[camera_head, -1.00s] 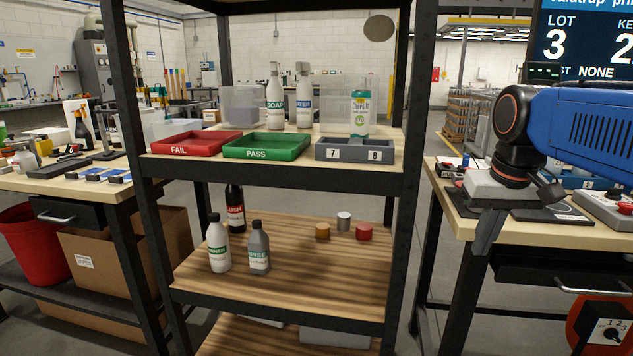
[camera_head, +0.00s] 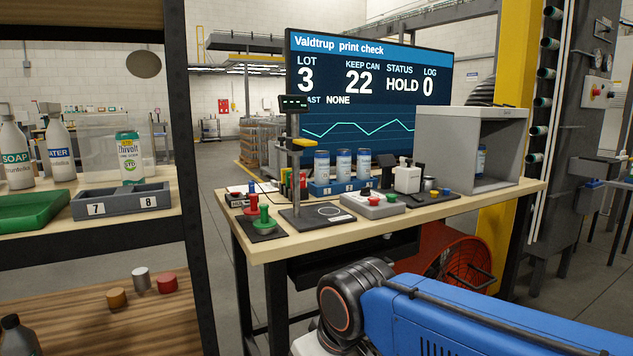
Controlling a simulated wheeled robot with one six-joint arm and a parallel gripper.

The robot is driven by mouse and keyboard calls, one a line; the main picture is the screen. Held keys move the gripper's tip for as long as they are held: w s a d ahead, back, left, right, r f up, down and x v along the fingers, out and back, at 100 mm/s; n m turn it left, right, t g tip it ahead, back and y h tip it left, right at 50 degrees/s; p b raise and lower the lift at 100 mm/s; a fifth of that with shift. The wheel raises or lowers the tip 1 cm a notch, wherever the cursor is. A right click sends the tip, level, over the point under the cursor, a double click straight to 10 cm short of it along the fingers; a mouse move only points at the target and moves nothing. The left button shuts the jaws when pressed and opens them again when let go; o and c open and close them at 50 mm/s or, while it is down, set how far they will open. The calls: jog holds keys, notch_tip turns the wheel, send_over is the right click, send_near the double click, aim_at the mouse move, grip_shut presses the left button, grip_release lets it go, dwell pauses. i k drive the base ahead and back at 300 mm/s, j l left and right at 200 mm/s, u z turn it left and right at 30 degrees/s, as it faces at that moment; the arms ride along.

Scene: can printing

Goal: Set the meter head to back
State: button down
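A meter stand is on the workbench (camera_head: 480,203), left of its middle. Its grey post (camera_head: 296,180) rises from a dark base plate (camera_head: 317,216) with a pale ring marked on it. A small dark head with green digits (camera_head: 294,103) sits on top of the post, and a yellow-topped part (camera_head: 304,142) sticks out to the right below it. I cannot tell which part is the meter head or what position it is set to. My blue arm crosses the lower right, apart from the stand. My gripper is not in view.
Red and green stamps (camera_head: 263,214), a blue rack (camera_head: 333,188) of cans, a button box (camera_head: 373,204) and a grey booth (camera_head: 471,150) share the bench. A shelf post (camera_head: 192,200) stands at left. Floor shows between shelf and bench.

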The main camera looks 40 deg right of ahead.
aim_at(407, 178)
jog(key=z, duration=1.4)
